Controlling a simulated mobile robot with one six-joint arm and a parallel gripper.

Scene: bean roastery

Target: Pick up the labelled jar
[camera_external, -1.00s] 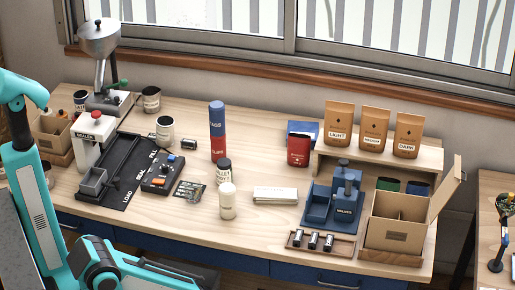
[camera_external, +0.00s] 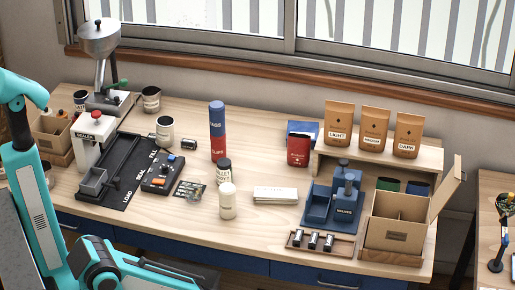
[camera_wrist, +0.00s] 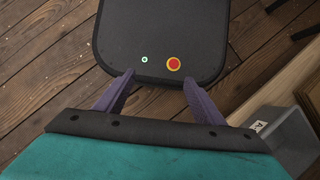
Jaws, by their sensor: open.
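A small jar with a dark cap and a pale label (camera_external: 224,171) stands upright near the middle of the bench. A white jar (camera_external: 227,203) stands just in front of it, also upright. I cannot tell for sure which is the labelled jar. My gripper (camera_wrist: 158,78) is open and empty in the wrist view, pointing down over my own base, away from the bench top. In the external view my gripper cannot be made out.
A red and blue cylinder (camera_external: 217,133) stands close behind the dark-capped jar. A white pad (camera_external: 276,194) lies to the right. A black sealing station (camera_external: 120,180) is left, and a blue press (camera_external: 335,210) and open cardboard box (camera_external: 396,232) are right. Bench (camera_external: 262,226) front-centre is clear.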

